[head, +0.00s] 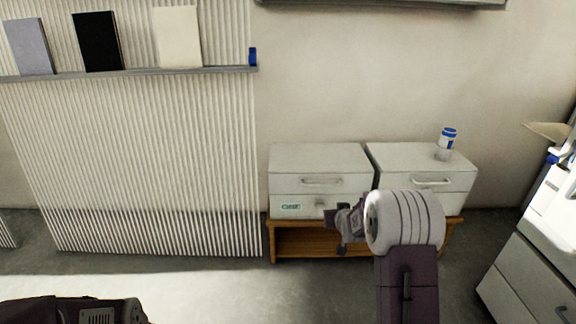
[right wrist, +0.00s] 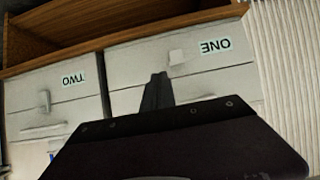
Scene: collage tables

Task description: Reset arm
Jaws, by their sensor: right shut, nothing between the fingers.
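My right arm reaches up from the bottom of the head view, and its gripper (head: 345,222) is in front of the left white drawer unit (head: 320,160). In the right wrist view the two fingers (right wrist: 157,92) are together and empty, pointing at the drawer fronts. That view is upside down; the unit labelled ONE (right wrist: 215,48) and the unit labelled TWO (right wrist: 70,80) show there. I cannot tell whether the fingers touch the front. Only part of my left arm shows at the bottom left of the head view; its gripper is not visible.
The units stand on a low wooden stand (head: 300,240). A blue-and-white container (head: 447,138) is on the right unit. A wall shelf (head: 150,72) holds several panels. A white cabinet (head: 525,280) stands at the right. The floor (head: 215,285) in front is clear.

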